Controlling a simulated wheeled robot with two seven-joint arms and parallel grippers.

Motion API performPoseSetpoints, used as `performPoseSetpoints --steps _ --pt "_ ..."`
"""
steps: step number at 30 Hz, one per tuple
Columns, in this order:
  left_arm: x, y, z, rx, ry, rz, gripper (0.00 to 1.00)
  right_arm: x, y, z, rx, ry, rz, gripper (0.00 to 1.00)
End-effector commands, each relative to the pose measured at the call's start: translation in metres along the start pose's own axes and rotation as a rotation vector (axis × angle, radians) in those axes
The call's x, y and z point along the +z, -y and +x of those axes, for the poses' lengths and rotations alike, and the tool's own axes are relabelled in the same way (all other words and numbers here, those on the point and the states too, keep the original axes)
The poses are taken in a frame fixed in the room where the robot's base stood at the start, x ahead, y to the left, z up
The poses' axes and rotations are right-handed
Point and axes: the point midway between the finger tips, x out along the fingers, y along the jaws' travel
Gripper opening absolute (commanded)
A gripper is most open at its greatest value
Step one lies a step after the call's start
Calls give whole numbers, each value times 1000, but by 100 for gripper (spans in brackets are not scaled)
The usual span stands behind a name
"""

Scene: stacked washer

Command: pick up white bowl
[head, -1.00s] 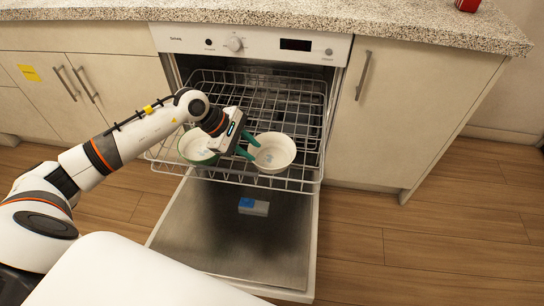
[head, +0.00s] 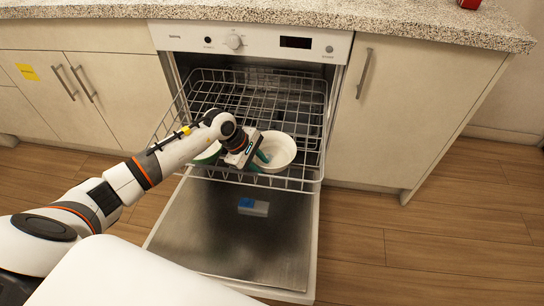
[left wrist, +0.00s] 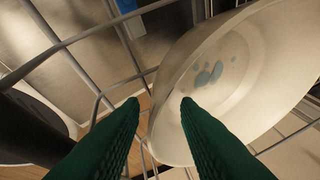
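The white bowl (head: 281,149) stands in the front of the pulled-out dishwasher rack (head: 243,180), with bluish spots inside. It fills the right of the left wrist view (left wrist: 245,75). My left gripper (head: 262,162) is at the bowl's left side, its green fingers apart. In the left wrist view the fingertips (left wrist: 161,102) straddle the bowl's near rim: one lies over the inside, the other outside. I cannot tell whether they touch it. My right gripper is not in view.
A green-edged bowl (head: 208,153) sits left of the white bowl, mostly hidden by my left arm. The open dishwasher door (head: 235,240) lies below the rack. Wire tines surround the bowls. The counter (head: 420,22) overhangs behind.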

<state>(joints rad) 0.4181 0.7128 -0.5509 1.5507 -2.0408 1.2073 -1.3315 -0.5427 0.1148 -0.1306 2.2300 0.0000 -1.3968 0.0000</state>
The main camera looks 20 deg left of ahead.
Motion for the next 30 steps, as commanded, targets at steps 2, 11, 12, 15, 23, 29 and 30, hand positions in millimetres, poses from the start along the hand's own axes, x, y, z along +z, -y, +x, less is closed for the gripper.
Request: performPoseSetpoints --steps 2,11,12,15,23,29,30 --pt "0 0 7 0 -2 -2 29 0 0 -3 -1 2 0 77" --pt "0 0 8 -1 0 -1 22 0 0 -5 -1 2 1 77" --pt "0 0 8 -1 0 -1 16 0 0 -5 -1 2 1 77" --pt "0 0 8 0 0 -1 0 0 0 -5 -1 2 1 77" --pt "0 1 7 -3 -1 0 0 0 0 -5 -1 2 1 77" --pt "-2 2 3 -4 -1 1 0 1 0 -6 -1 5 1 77" --pt "-3 4 -1 -4 0 2 0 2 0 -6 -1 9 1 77"
